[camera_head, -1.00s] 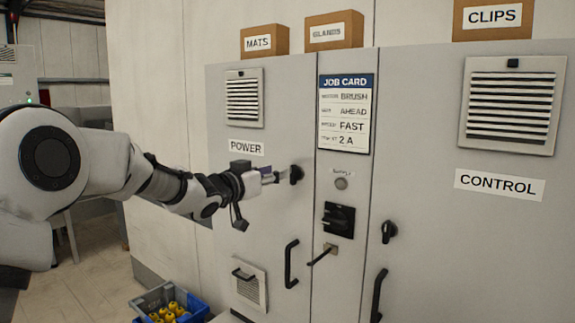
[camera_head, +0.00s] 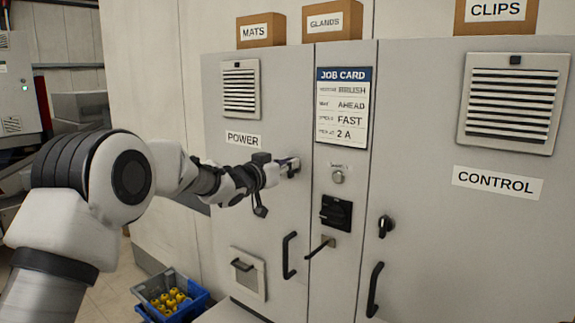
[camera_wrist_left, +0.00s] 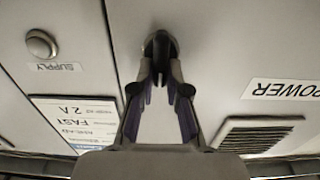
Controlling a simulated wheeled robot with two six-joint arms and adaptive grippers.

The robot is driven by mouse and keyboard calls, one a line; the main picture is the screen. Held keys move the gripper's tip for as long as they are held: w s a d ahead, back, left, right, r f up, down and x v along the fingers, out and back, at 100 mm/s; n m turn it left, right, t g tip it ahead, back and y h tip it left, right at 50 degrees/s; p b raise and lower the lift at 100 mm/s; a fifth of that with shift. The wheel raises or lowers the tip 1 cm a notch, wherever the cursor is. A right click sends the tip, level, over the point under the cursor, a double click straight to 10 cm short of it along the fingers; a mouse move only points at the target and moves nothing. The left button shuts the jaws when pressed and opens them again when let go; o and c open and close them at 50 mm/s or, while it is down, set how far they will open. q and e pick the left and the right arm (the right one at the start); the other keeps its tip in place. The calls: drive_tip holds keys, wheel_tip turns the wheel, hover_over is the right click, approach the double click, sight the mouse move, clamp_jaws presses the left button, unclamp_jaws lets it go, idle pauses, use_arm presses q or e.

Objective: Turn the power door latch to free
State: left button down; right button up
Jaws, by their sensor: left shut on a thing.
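The grey power door (camera_head: 262,205) carries a POWER label (camera_head: 243,140) and appears closed. Its small dark latch is near the door's right edge, mostly hidden by my left gripper (camera_head: 289,166) in the head view. In the left wrist view, which is upside down, the dark latch (camera_wrist_left: 160,44) sits between the tips of my left gripper (camera_wrist_left: 161,68). The fingers are closed onto it. I cannot tell the latch's exact angle. My right gripper is not in view.
A black door handle (camera_head: 289,255) is below the latch. A black rotary switch (camera_head: 336,213) and a lever (camera_head: 320,246) are on the middle panel. The control door's latch (camera_head: 386,227) is farther right. A blue crate (camera_head: 195,305) with yellow items stands on the floor.

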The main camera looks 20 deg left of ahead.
use_arm(q)
drive_tip(key=shift+f+m, duration=0.1)
drive_tip(key=shift+m, duration=0.2)
drive_tip(key=m+b, duration=0.3)
drive_tip(key=m, duration=0.2)
drive_tip(key=d+m+b, duration=0.1)
drive_tip(key=m+b, duration=0.3)
drive_tip(key=m, duration=0.2)
drive_tip(key=f+m+b, duration=0.1)
drive_tip(key=m+b, duration=0.3)
drive_tip(key=m, duration=0.2)
drive_tip(key=shift+s+d, duration=0.15)
drive_tip(key=shift+s, duration=0.15)
idle(0.4)
drive_tip(key=c, duration=1.2)
unclamp_jaws()
drive_tip(key=shift+o, duration=0.2)
drive_tip(key=shift+w+f, duration=0.15)
